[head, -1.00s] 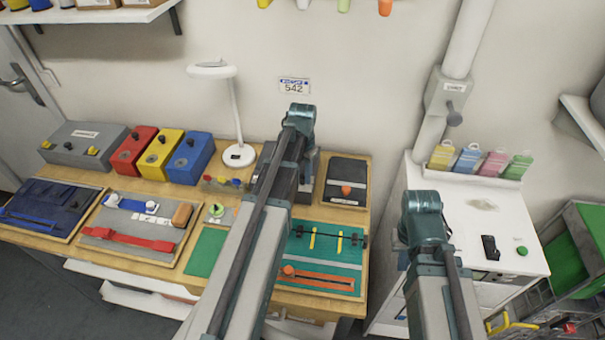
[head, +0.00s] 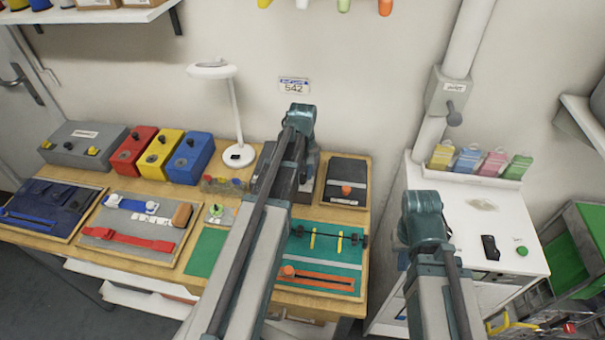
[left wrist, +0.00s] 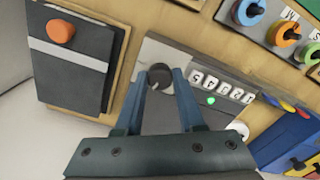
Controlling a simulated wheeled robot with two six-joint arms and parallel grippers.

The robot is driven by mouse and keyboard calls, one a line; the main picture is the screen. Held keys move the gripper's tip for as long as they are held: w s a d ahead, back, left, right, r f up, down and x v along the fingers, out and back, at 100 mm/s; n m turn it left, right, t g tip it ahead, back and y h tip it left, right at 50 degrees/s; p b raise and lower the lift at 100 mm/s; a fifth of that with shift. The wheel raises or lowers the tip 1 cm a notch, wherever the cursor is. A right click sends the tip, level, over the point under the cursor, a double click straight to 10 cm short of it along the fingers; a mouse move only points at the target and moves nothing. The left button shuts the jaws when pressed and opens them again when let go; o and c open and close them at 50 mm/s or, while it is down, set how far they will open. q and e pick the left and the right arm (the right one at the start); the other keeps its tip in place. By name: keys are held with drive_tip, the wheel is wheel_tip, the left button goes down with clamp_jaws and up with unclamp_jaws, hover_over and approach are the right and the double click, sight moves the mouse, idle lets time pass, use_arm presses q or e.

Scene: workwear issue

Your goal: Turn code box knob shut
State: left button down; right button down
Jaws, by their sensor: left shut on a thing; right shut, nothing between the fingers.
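In the head view my left arm hides the gripper and knob. My right arm shows at the lower right of the head view, but its fingers do not show.
A dark box with an orange knob (left wrist: 61,32) stands beside the code box. Coloured dials (left wrist: 285,32) are at the upper right of the wrist view. A lamp (head: 236,125), red, yellow and blue boxes (head: 188,160) and a green mat (head: 322,250) are on the bench. A white cabinet (head: 470,220) stands right.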

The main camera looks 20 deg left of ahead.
sight(302, 176)
use_arm(q)
drive_tip(key=shift+n, duration=1.6)
drive_tip(key=c, duration=0.5)
unclamp_jaws()
wheel_tip(302, 176, up, 14)
drive_tip(key=p, duration=1.4)
drive_tip(key=shift+f, duration=0.1)
